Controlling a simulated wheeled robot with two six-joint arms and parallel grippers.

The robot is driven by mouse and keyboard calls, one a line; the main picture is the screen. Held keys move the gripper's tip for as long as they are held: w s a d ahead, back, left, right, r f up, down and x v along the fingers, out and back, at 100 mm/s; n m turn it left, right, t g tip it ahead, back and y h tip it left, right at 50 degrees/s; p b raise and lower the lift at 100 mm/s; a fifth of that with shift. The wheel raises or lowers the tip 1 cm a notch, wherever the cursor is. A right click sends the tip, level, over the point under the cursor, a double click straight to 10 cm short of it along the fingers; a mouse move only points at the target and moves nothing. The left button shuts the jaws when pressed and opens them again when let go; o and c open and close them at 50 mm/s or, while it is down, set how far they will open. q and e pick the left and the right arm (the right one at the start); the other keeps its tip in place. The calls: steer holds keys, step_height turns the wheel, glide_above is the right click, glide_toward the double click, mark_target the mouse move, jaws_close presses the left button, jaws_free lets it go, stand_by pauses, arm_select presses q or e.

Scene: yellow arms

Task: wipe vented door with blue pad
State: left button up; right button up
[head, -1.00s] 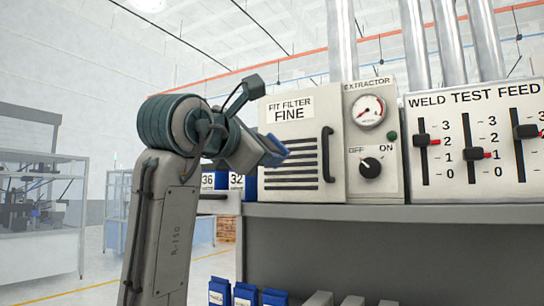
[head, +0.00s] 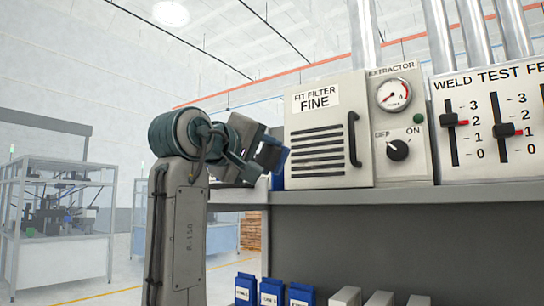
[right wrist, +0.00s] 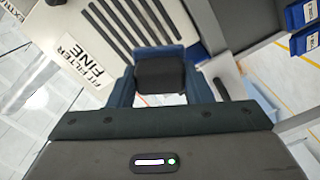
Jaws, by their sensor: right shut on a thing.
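The vented door (head: 329,104), pale with dark horizontal slots, a dark handle and the label "FIT FILTER FINE", is closed on the cabinet. My right gripper (head: 268,153) is at the door's lower left edge in the head view. In the right wrist view it (right wrist: 160,88) is shut on the black grip (right wrist: 160,75) of the blue pad (right wrist: 158,51). The pad lies by the slotted part of the door (right wrist: 90,62); whether it touches I cannot tell. In the head view the pad is mostly hidden behind the gripper. My left gripper is not in view.
The extractor panel (head: 415,146) with gauge and knob adjoins the door on the right, then the slider panel (head: 503,87). A grey shelf (head: 400,195) runs beneath. Blue boxes (head: 271,292) stand lower down.

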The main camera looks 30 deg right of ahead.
steer(key=m, duration=0.1)
steer(key=w+f+m+b, duration=0.1)
steer(key=m, duration=0.1)
steer(key=shift+w+a+f, duration=0.15)
steer(key=shift+w, duration=0.15)
steer(key=shift+w+d, duration=0.25)
steer(key=shift+d, duration=0.45)
steer(key=shift+p+x, duration=0.55)
steer(key=shift+x, duration=1.6)
steer(key=shift+x, duration=1.15)
